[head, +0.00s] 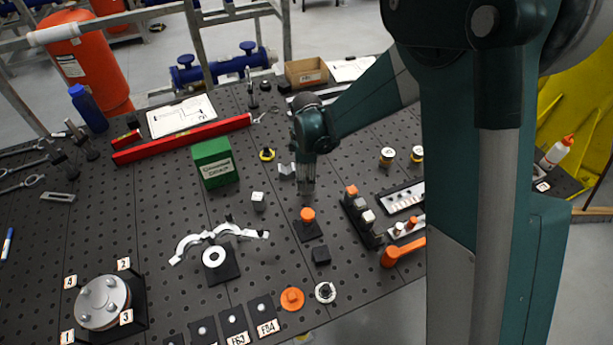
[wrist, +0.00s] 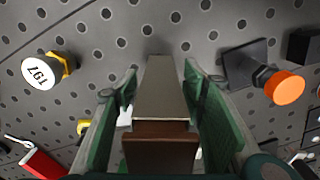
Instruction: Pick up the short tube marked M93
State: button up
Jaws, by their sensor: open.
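I cannot read the mark M93 anywhere. Several small round pieces could be short tubes. One has a white marked top and a dark and yellow body; this white-topped piece (wrist: 45,70) is left of my gripper in the wrist view, its mark hard to read, and shows in the head view (head: 258,197). Two yellow-and-dark pieces with pale tops, a left one (head: 387,156) and a right one (head: 417,154), stand right of my gripper. My gripper (head: 307,190) points down above the table, open. A grey-and-brown block shape (wrist: 162,105) shows between its green fingers; I cannot tell what it is.
An orange-topped peg (head: 308,214) stands close to my gripper. A black-and-yellow piece (head: 267,154), a green box (head: 213,162) and a red level (head: 182,138) lie left. A row of blocks (head: 362,217) stands right. The perforated table (head: 110,215) has bare areas at left.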

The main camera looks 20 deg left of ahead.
jog(key=shift+c, duration=0.3)
jog(key=c, duration=1.1)
jog(key=shift+r, duration=0.1)
jog(key=shift+r, duration=4.95)
